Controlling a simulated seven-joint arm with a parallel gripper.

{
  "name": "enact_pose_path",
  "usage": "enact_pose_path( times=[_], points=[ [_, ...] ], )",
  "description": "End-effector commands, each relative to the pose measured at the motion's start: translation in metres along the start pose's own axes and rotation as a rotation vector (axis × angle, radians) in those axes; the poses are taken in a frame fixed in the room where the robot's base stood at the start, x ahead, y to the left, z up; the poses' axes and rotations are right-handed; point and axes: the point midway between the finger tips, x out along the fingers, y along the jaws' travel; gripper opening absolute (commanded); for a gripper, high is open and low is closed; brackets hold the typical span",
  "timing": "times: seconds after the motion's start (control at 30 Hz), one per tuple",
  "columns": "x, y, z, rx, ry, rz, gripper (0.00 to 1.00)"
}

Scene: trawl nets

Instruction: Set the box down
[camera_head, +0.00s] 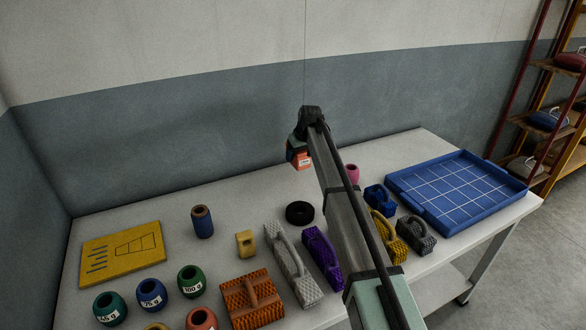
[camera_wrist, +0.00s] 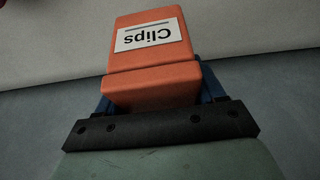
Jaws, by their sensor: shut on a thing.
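The box is orange with a white label reading "Clips" (camera_wrist: 153,76); in the wrist view the label is upside down. My gripper (camera_wrist: 160,100) is shut on the box, with a blue finger showing at each side of it. In the head view the orange box (camera_head: 300,160) hangs below my gripper (camera_head: 298,150), above the far part of the white table (camera_head: 240,182). My arm hides part of the table and the gripper's far side. The gap between the box and the table cannot be told exactly.
A black ring (camera_head: 299,213), a yellow block (camera_head: 246,243) and a dark blue spool (camera_head: 202,222) stand nearest. A yellow board (camera_head: 122,254) lies left and a blue gridded tray (camera_head: 457,193) right. Several brushes and labelled pots fill the front. The back of the table is bare.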

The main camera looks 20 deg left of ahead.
Motion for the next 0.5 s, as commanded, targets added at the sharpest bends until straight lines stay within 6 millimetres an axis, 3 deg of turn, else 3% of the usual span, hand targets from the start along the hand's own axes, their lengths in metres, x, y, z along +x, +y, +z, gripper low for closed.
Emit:
enact_pose_path(
  times=[0.13, 0.23, 0.37, 0.5],
  points=[
    [-0.007, -0.018, -0.009, -0.018, 0.001, -0.008, 0.28],
    [-0.006, -0.047, -0.018, -0.045, 0.000, -0.019, 0.28],
    [-0.007, -0.100, -0.025, -0.095, 0.000, -0.040, 0.28],
    [-0.012, -0.162, -0.019, -0.150, 0.001, -0.063, 0.28]
  ],
)
